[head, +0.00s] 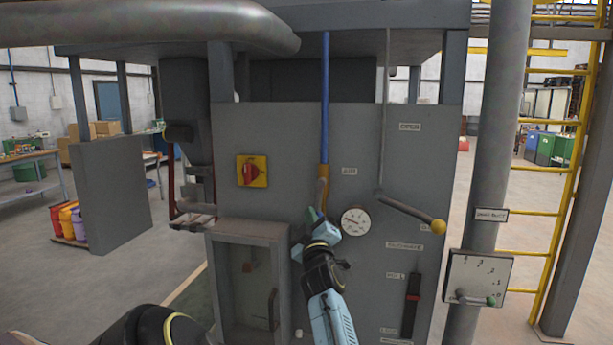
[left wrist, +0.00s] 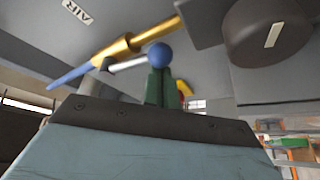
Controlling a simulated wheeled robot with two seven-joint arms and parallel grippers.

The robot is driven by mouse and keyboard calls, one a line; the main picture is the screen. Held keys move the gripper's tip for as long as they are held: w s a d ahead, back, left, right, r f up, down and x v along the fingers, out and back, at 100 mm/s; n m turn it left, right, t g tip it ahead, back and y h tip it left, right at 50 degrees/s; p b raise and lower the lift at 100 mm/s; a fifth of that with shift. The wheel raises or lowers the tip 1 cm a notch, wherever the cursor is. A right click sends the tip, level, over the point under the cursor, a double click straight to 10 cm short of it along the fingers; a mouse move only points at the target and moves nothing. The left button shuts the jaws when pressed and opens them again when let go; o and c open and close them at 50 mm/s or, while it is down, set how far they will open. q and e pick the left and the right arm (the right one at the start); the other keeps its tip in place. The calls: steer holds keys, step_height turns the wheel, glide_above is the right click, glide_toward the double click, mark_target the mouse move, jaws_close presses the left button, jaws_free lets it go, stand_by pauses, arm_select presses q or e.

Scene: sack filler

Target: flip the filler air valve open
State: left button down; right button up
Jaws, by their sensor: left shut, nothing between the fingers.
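The air valve is a brass body (head: 323,174) at the lower end of a blue pipe (head: 325,100), beside the AIR label (head: 349,171). In the left wrist view the brass body (left wrist: 130,44) carries a silver lever (left wrist: 126,64) with a blue ball knob (left wrist: 159,54). The lever slants a little from the pipe's line. My left gripper (head: 313,214) is just below the valve in the head view, shut and empty. Its green fingertips (left wrist: 160,72) are right at the ball knob in the wrist view; whether they touch it I cannot tell. My right gripper is not in view.
A round gauge (head: 356,221) sits just right of my left gripper. A yellow-knobbed lever (head: 412,212) juts out farther right. A red rotary switch on a yellow plate (head: 251,171) is to the left. A windowed cabinet (head: 247,285) is at lower left.

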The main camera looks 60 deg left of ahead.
arm_select(q)
steer(key=shift+w+d, duration=0.2)
steer(key=shift+w, duration=0.1)
steer(key=shift+f, duration=0.1)
stand_by(0.3)
steer(key=s+d, duration=0.5)
steer(key=d, duration=0.2)
steer(key=shift+s+d+b, duration=0.25)
steer(key=shift+d+b, duration=0.05)
steer(key=shift+d, duration=0.05)
stand_by(0.5)
